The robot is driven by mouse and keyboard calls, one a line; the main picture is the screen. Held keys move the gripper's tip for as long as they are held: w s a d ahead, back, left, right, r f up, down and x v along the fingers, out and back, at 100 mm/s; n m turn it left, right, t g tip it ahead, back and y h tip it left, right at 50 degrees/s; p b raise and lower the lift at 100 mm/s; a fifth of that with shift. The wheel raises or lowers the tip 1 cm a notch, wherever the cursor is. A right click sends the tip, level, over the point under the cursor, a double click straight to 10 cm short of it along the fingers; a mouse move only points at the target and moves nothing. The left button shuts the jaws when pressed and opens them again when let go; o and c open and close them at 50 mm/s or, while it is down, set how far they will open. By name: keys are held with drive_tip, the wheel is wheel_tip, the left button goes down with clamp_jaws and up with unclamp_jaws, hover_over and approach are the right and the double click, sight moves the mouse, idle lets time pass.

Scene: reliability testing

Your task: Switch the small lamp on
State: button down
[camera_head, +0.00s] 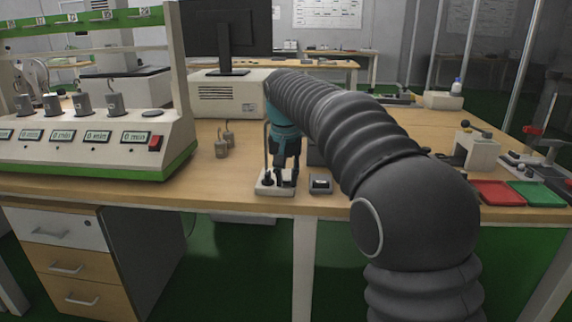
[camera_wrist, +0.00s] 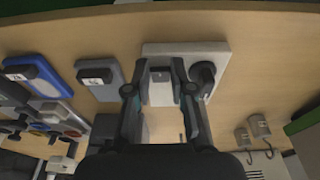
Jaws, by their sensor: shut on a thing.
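A white base plate (camera_head: 264,191) lies near the front edge of the wooden bench. It also shows in the wrist view (camera_wrist: 215,50). On it are a small grey block (camera_wrist: 160,90), which looks like a switch, and a black rounded fitting (camera_wrist: 205,76) beside it. My gripper (camera_head: 284,184) points down over the plate. In the wrist view my gripper (camera_wrist: 160,78) has its two fingers shut on the grey block. The black fitting stands just right of the right finger. I cannot make out a lit lamp. The fingers hide part of the plate.
A small grey box (camera_head: 320,184) stands right of the plate. Two small weights (camera_head: 224,144) stand behind left. A large white-green tester (camera_head: 90,140) fills the left. Red (camera_head: 496,193) and green trays (camera_head: 538,194) lie far right.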

idle(0.4)
drive_tip(key=c, duration=1)
unclamp_jaws()
wheel_tip(320, 180, up, 12)
drive_tip(key=s, duration=0.2)
drive_tip(key=shift+f, duration=0.1)
